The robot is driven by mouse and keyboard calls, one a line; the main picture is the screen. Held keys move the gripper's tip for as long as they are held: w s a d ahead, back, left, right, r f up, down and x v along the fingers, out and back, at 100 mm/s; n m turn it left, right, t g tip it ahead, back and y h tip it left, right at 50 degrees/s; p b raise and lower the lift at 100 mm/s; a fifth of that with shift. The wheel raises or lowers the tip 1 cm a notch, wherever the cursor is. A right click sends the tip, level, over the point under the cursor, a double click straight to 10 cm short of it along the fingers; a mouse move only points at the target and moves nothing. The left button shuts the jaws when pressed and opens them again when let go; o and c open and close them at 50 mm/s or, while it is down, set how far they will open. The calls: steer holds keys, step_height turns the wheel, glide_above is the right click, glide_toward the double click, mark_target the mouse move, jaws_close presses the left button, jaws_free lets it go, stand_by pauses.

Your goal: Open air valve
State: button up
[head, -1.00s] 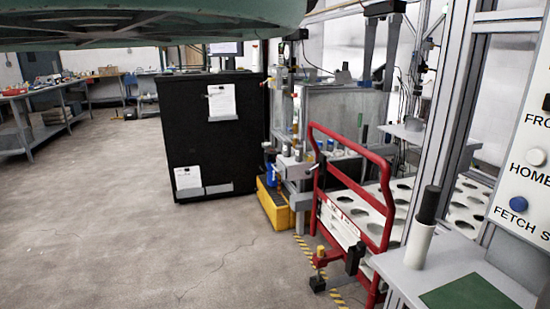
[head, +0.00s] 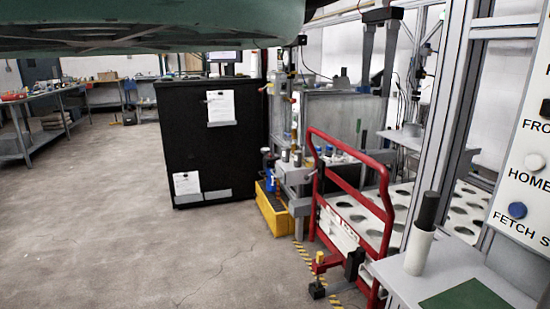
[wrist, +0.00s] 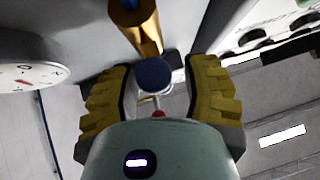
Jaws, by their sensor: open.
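In the wrist view, my gripper (wrist: 160,72) is open, with one yellow ridged finger on each side. A round blue cap (wrist: 153,74) shows between the fingers, with visible gaps on both sides. It lines up with a brass-coloured cylindrical fitting (wrist: 148,35) that has a blue end at the top. This looks like the air valve, though I cannot tell for certain. A thin light rod and a small red tip (wrist: 158,114) show just below the cap. Neither my gripper nor a clear view of the valve shows in the head view.
A white round dial (wrist: 28,75) is left of my gripper in the wrist view. In the head view, a black cabinet (head: 215,150), a yellow box (head: 272,210) and a red frame (head: 317,200) stand around the rig. Open floor (head: 120,250) lies at the left.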

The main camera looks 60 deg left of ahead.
steer(key=v, duration=1.2)
stand_by(0.3)
